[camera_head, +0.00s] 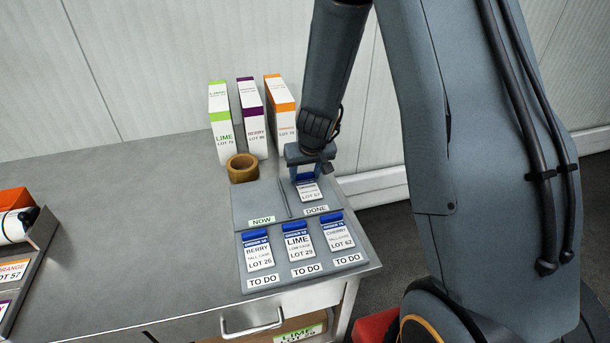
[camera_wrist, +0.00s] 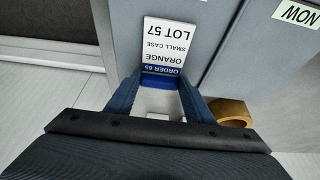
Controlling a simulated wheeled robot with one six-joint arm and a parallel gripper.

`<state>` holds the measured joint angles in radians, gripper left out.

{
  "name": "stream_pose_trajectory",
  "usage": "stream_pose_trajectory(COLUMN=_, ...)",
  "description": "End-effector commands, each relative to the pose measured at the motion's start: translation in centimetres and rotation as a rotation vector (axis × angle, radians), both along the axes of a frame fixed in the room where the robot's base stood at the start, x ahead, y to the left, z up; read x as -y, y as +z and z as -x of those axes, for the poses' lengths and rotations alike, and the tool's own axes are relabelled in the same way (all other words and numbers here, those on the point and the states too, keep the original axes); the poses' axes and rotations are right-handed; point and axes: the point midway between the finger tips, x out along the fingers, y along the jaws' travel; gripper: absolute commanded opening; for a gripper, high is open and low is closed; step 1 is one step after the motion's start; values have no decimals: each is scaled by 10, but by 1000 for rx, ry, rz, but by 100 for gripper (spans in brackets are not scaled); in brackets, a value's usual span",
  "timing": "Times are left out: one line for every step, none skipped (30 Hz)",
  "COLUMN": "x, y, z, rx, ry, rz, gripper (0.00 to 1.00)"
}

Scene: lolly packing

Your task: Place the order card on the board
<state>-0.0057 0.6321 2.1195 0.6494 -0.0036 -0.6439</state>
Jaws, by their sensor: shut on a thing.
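The grey board (camera_head: 240,212) lies on the steel table with NOW and DONE areas at the back and a TO DO row in front. My gripper (camera_head: 305,178) is over the DONE area, shut on the blue-topped orange order card (camera_head: 311,192). In the wrist view the card (camera_wrist: 165,45) reads Order 65, Orange, small case, Lot 57, and its blue end is between my gripper's fingers (camera_wrist: 160,84). Whether the card touches the board cannot be told. The NOW area is empty. The berry card (camera_head: 257,254), lime card (camera_head: 299,243) and cherry card (camera_head: 339,235) lie in the TO DO places.
A brown tape roll (camera_head: 242,169) stands just behind the NOW area. Lime (camera_head: 222,125), berry (camera_head: 252,120) and orange (camera_head: 281,112) cartons stand at the back. A tray (camera_head: 40,245) with orange items is at the left. The table's middle is clear; its right edge is near the board.

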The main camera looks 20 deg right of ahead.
Motion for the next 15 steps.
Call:
stream_pose_trajectory(x=0, y=0, z=0, rx=0, ry=0, rz=0, gripper=26)
stream_pose_trajectory(x=0, y=-1, z=0, rx=0, ry=0, rz=0, gripper=26)
stream_pose_trajectory(x=0, y=-2, z=0, rx=0, ry=0, rz=0, gripper=26)
stream_pose_trajectory(x=0, y=-3, z=0, rx=0, ry=0, rz=0, gripper=26)
stream_pose_trajectory(x=0, y=-4, z=0, rx=0, ry=0, rz=0, gripper=26)
stream_pose_trajectory(x=0, y=-4, z=0, rx=0, ry=0, rz=0, gripper=51)
stream_pose_trajectory(x=0, y=-3, z=0, rx=0, ry=0, rz=0, gripper=56)
stream_pose_trajectory(x=0, y=-3, z=0, rx=0, ry=0, rz=0, gripper=61)
stream_pose_trajectory(x=0, y=-3, z=0, rx=0, ry=0, rz=0, gripper=67)
stream_pose_trajectory(x=0, y=-3, z=0, rx=0, ry=0, rz=0, gripper=67)
stream_pose_trajectory(x=0, y=-3, z=0, rx=0, ry=0, rz=0, gripper=67)
stream_pose_trajectory(x=0, y=-3, z=0, rx=0, ry=0, rz=0, gripper=67)
stream_pose_trajectory(x=0, y=-3, z=0, rx=0, ry=0, rz=0, gripper=67)
stream_pose_trajectory(x=0, y=-3, z=0, rx=0, ry=0, rz=0, gripper=67)
stream_pose_trajectory(x=0, y=-3, z=0, rx=0, ry=0, rz=0, gripper=67)
